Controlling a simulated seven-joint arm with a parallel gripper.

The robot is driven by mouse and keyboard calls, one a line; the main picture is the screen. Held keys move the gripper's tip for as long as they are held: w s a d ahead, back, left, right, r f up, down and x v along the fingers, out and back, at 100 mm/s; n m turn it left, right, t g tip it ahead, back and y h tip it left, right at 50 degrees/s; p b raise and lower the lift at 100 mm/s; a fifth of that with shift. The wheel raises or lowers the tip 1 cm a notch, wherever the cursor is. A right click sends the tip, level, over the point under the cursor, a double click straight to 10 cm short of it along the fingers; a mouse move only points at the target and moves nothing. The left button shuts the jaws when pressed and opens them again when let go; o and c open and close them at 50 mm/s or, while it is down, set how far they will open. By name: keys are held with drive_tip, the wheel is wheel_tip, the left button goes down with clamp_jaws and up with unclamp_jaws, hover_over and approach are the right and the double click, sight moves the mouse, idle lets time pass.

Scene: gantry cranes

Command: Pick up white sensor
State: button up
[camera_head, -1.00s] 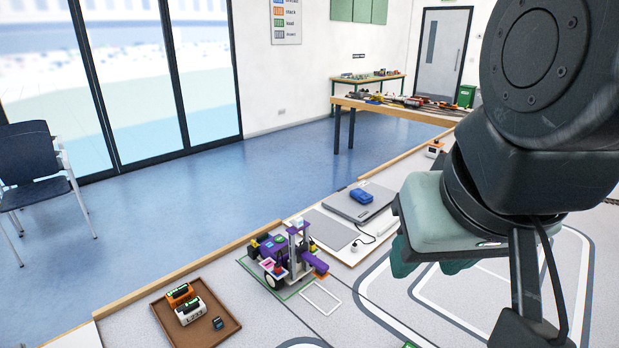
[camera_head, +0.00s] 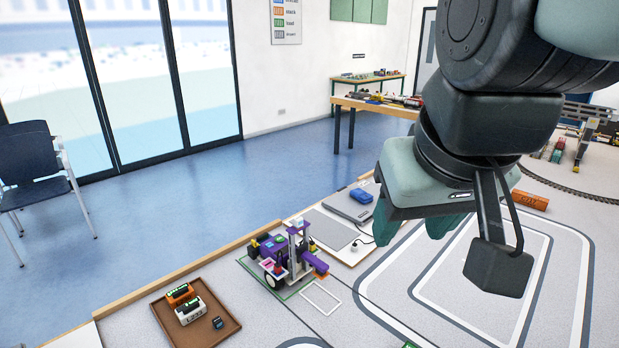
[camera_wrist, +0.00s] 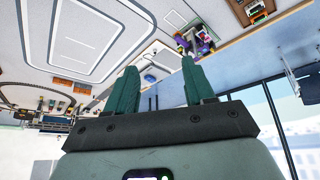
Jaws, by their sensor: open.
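A purple wheeled model vehicle (camera_head: 272,250) stands on the table left of my gripper. A small whitish block (camera_head: 297,223) sits on top of its upright mast and may be the white sensor, but it is too small to be sure. My gripper (camera_head: 412,228) is open and empty, held above the table to the right of the vehicle. In the wrist view, the two green fingers (camera_wrist: 159,65) are spread with nothing between them, and the vehicle (camera_wrist: 194,42) shows beyond the right finger.
A brown tray (camera_head: 229,333) at the front left holds an orange block (camera_head: 179,294), a white block (camera_head: 190,312) and a small dark cube (camera_head: 218,322). A grey laptop-like slab (camera_head: 345,205) bears a blue item (camera_head: 361,196). Curved track lies at the right.

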drive_tip(key=w+a+n, duration=0.3)
drive_tip(key=w, duration=1)
drive_tip(key=n+g+y, duration=0.2)
drive_tip(key=n+y, duration=0.1)
drive_tip(key=n, duration=0.2)
hover_over(298, 218)
drive_tip(key=s+d, duration=0.2)
wheel_tip(298, 218, down, 18)
drive_tip(key=shift+x, duration=3.35)
drive_tip(key=shift+s, duration=0.15)
clamp_jaws()
